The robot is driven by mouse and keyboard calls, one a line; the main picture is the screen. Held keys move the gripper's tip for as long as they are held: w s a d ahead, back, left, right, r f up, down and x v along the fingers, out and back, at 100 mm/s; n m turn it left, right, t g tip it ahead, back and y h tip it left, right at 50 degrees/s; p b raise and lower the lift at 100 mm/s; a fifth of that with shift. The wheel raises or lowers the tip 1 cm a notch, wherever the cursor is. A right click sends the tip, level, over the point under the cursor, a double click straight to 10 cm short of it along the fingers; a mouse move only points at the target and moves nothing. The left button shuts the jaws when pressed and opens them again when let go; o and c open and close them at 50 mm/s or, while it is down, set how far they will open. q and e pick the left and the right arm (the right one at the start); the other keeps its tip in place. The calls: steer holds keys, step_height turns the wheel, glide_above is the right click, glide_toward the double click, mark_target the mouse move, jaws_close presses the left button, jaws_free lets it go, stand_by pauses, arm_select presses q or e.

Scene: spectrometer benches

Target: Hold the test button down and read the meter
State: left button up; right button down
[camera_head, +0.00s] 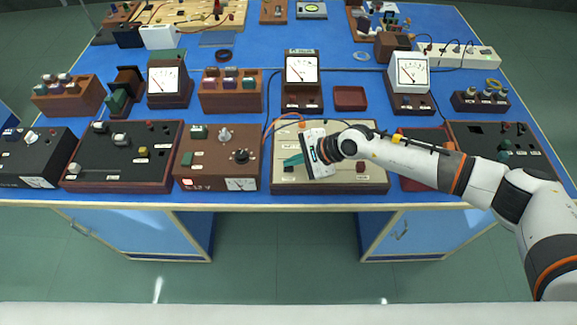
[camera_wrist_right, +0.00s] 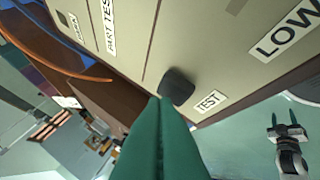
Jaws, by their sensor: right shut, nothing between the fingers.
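The cream test panel (camera_head: 340,180) lies at the front middle of the bench. Its dark test button (camera_wrist_right: 177,87) sits beside the "TEST" label (camera_wrist_right: 210,102) in the right wrist view; it is also small in the head view (camera_head: 289,168). My right gripper (camera_head: 286,161) is shut and empty over the panel. Its green fingertips (camera_wrist_right: 162,100) are right at the button's edge; I cannot tell whether they press it. A meter (camera_head: 302,69) stands behind the panel, its reading too small to make out. My left gripper (camera_wrist_right: 282,121) shows in the right wrist view, fingers apart and empty.
Brown control boxes (camera_head: 218,172) and (camera_head: 152,173) stand left of the panel. Other meters (camera_head: 163,80) and (camera_head: 412,70) flank the middle one. An orange cable (camera_wrist_right: 60,62) runs past the panel's left side. A red tray (camera_head: 349,98) lies behind it.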

mark_target(293, 168)
steer(key=shift+f+b, duration=0.5)
steer(key=shift+b, duration=0.05)
stand_by(0.6)
steer(key=shift+r, duration=0.15)
stand_by(2.0)
steer(key=shift+r+p, duration=0.55)
steer(key=shift+r, duration=0.25)
steer(key=shift+r+p, duration=1.65)
steer(key=shift+r, duration=0.9)
